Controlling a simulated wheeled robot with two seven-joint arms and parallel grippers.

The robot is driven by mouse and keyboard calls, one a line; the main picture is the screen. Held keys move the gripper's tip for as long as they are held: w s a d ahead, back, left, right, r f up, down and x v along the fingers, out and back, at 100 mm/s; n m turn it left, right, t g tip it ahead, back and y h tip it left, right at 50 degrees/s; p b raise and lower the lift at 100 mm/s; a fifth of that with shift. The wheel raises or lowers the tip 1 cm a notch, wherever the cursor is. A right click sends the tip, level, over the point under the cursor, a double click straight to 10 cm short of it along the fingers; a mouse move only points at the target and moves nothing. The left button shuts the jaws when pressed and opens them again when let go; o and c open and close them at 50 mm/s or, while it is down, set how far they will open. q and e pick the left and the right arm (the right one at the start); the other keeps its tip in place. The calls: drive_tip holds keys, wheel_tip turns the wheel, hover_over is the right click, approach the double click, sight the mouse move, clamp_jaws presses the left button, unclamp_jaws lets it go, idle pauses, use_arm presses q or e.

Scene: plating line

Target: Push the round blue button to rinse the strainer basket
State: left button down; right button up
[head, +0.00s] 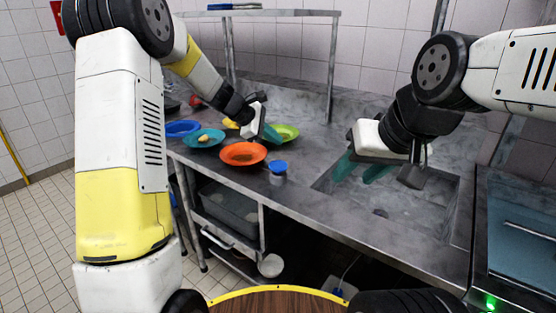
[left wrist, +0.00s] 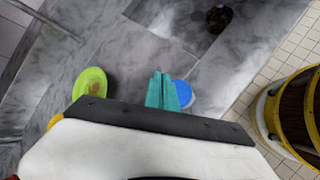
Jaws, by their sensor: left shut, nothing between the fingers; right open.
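The round blue button (head: 278,165) tops a short grey cylinder on the steel counter, between the orange plate and the sink. It also shows in the left wrist view (left wrist: 185,94), just right of my fingertips and partly behind them. My left gripper (head: 271,134) is shut and empty, with teal fingers. It is above the counter, behind the button in the head view, and appears apart from it. My right gripper (head: 362,168) is open and empty over the sink (head: 420,215). I cannot make out a strainer basket for certain; a dark round thing (left wrist: 219,18) lies in the sink.
An orange plate (head: 243,154), a green plate (head: 285,132), a teal plate (head: 204,139) and a blue plate (head: 182,128) stand left of the button. A grey bin (head: 229,210) sits on the shelf below. Counter right of the button is clear up to the sink.

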sight(276, 165)
use_arm(q)
drive_tip(key=shift+f, duration=2.9)
drive_tip(key=shift+f, duration=0.15)
drive_tip(key=shift+f, duration=0.25)
drive_tip(key=shift+f, duration=0.8)
idle(0.7)
drive_tip(key=shift+r, duration=1.2)
drive_tip(key=shift+r, duration=0.1)
drive_tip(key=shift+r, duration=2.4)
